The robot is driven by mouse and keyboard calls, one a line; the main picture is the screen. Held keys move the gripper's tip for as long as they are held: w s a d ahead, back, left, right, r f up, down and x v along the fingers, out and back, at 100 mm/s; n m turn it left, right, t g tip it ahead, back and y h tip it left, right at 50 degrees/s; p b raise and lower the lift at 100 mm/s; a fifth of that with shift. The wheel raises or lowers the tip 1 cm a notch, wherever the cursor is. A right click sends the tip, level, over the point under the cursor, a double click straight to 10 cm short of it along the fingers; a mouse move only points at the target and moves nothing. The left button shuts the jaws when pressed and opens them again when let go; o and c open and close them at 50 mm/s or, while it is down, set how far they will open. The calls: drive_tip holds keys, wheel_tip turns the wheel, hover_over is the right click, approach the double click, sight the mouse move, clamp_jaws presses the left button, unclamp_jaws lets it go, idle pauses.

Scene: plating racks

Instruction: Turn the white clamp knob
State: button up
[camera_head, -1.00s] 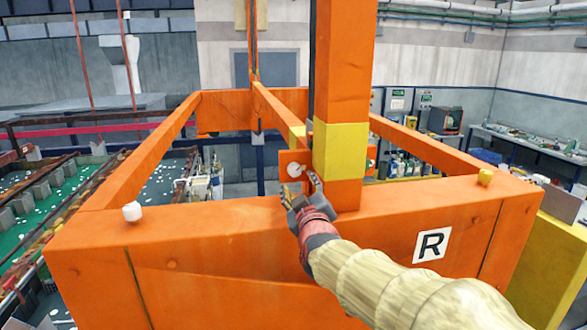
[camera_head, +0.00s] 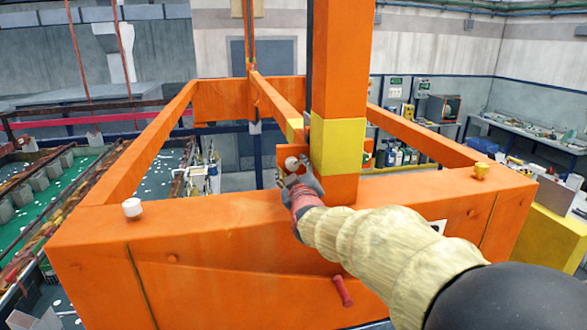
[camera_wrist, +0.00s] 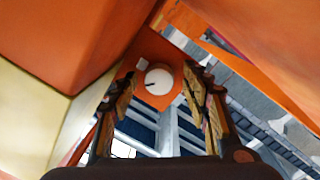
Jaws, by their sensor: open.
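The white clamp knob (camera_head: 292,163) is a small round white disc on an orange plate (camera_wrist: 150,55) beside the upright orange post with a yellow band. In the wrist view the knob (camera_wrist: 158,82) has a short dark mark near its left edge. It shows between my two fingers, ahead of them. My gripper (camera_head: 294,178) is open in front of the knob, with its fingers to either side in the wrist view (camera_wrist: 160,105). Nothing is held. Whether a finger touches the knob I cannot tell.
The orange post with its yellow band (camera_head: 338,145) stands close to the right of my gripper. The wide orange front beam (camera_head: 200,235) lies below.

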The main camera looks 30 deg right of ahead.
drive_tip(key=shift+s, duration=0.1)
drive_tip(key=shift+c, duration=0.5)
drive_tip(key=c, duration=1.1)
drive_tip(key=shift+o, duration=0.2)
drive_tip(key=shift+f+m+b, duration=0.1)
drive_tip(key=shift+m+b, duration=0.2)
drive_tip(key=shift+b, duration=0.2)
drive_tip(key=shift+f+m+b, duration=0.1)
drive_tip(key=shift+m+b, duration=0.4)
drive_tip(key=shift+b, duration=0.5)
drive_tip(key=m+b, duration=0.2)
drive_tip(key=b, duration=0.1)
drive_tip(key=m+b, duration=0.5)
drive_tip(key=shift+r+m+g+y, duration=0.2)
drive_tip(key=shift+m+g+y, duration=0.1)
drive_tip(key=o, duration=1.1)
drive_tip(key=shift+a, duration=0.1)
drive_tip(key=shift+c, duration=0.2)
